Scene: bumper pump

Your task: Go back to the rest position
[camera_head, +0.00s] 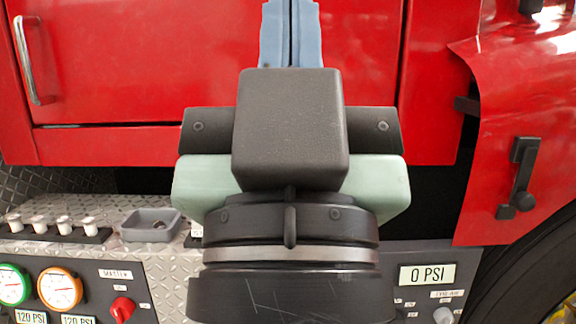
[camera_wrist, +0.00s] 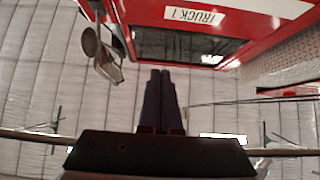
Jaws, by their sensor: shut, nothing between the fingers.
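My gripper (camera_head: 290,35) stands in the middle of the head view, its blue fingers pointing up and away in front of the red truck. In the wrist view my gripper (camera_wrist: 160,78) shows its two dark fingers side by side and touching, with nothing between them. The fingers touch nothing in either view. My wrist hides the middle of the truck's panel.
Red truck bodywork (camera_head: 150,60) with a door handle (camera_head: 30,60) fills the back. A grey tray (camera_head: 151,226), gauges (camera_head: 60,289), a red knob (camera_head: 122,308) and a "0 PSI" display (camera_head: 427,275) sit low. A black latch (camera_head: 520,178) is at right.

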